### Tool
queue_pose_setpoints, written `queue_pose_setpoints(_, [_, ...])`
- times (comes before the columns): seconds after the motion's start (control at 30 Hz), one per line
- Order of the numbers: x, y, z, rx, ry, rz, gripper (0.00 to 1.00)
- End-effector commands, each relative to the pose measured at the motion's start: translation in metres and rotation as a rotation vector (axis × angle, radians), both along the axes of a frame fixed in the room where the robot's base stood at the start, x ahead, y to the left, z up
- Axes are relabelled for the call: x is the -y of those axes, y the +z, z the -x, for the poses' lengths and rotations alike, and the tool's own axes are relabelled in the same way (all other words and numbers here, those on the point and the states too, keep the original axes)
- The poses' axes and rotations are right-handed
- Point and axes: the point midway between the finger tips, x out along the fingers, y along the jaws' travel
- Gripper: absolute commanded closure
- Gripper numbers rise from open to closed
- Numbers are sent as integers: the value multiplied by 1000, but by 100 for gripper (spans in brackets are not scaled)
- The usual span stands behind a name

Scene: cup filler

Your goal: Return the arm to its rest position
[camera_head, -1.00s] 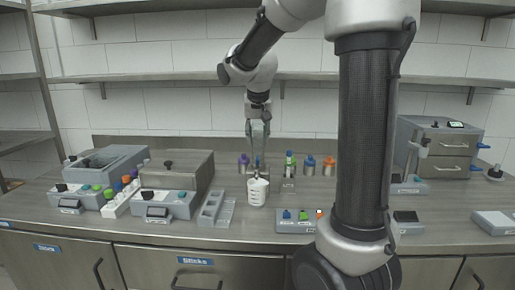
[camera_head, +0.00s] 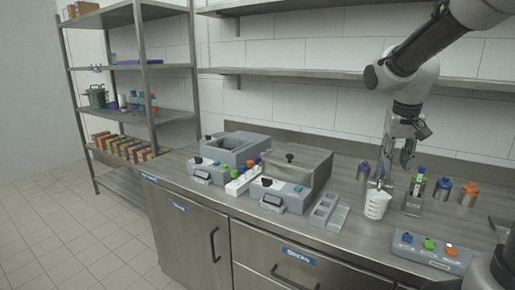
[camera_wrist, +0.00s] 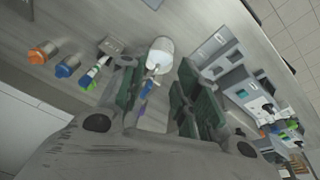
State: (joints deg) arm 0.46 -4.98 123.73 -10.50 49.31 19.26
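My gripper (camera_head: 405,158) hangs above the counter in the head view, over and slightly right of a white measuring cup (camera_head: 377,205). In the wrist view my gripper (camera_wrist: 155,90) has its two dark green fingers spread apart with nothing held between them. The cup (camera_wrist: 160,55) stands beyond the fingertips, apart from them. My arm reaches in from the upper right of the head view.
Purple (camera_head: 364,171), green (camera_head: 418,185), blue (camera_head: 442,190) and orange (camera_head: 468,194) capped bottles stand behind and right of the cup. A button panel (camera_head: 430,250) lies in front. Grey machines (camera_head: 290,178) stand left. A wall shelf (camera_head: 300,77) runs behind the arm.

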Motion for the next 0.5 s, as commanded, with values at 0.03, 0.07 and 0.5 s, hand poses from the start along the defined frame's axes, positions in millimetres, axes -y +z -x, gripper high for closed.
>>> queue_pose_setpoints(0.03, [-4,0,26,-16,44,-8,68])
queue_pose_setpoints(0.07, [-6,-1,41,-27,72,-13,68])
queue_pose_setpoints(0.5, [-35,-4,201,70,250,-81,68])
